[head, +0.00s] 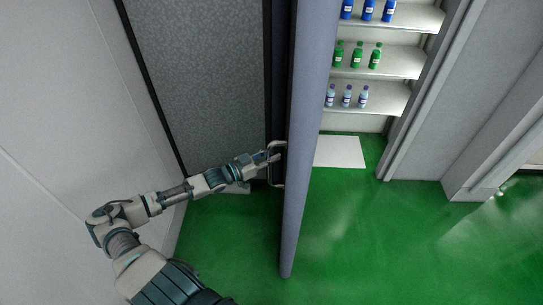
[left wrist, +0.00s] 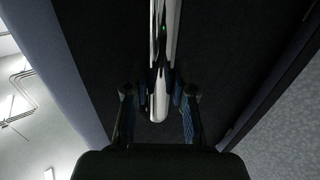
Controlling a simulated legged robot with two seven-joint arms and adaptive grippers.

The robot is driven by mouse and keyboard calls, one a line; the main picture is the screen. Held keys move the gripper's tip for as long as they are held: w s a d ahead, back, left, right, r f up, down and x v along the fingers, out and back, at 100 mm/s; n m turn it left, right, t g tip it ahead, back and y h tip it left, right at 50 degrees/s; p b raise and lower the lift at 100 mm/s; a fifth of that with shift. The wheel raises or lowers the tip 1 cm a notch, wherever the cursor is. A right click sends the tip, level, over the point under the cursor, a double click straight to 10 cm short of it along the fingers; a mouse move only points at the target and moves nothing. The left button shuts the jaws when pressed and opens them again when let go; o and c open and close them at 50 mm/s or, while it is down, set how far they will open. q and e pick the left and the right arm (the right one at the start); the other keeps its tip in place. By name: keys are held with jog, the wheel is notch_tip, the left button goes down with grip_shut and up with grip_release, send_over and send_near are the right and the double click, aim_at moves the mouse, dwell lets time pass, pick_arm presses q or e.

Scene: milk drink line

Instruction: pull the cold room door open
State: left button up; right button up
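The cold room door (head: 307,130) is a tall blue-grey panel, seen nearly edge-on in the head view. It stands open, with the cold room showing to its right. Its metal handle (head: 272,181) is on the door's dark left face. My left gripper (head: 271,156) is at this handle. My right gripper is not in view.
Inside the cold room, shelves (head: 397,57) hold blue, green and pale bottles. A white mat (head: 340,151) lies on the green floor (head: 350,225). A grey speckled panel (head: 205,75) and a pale wall (head: 65,120) stand left of the door. The floor to the right is clear.

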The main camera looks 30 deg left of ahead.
pick_arm(q)
jog(key=o, duration=0.3)
jog(key=shift+a+r, duration=0.1)
jog(key=shift+o, duration=0.2)
jog(key=shift+s+a+f, duration=0.15)
jog(key=shift+f, duration=0.05)
jog(key=v, duration=1.1)
jog(key=shift+s+a, duration=0.2)
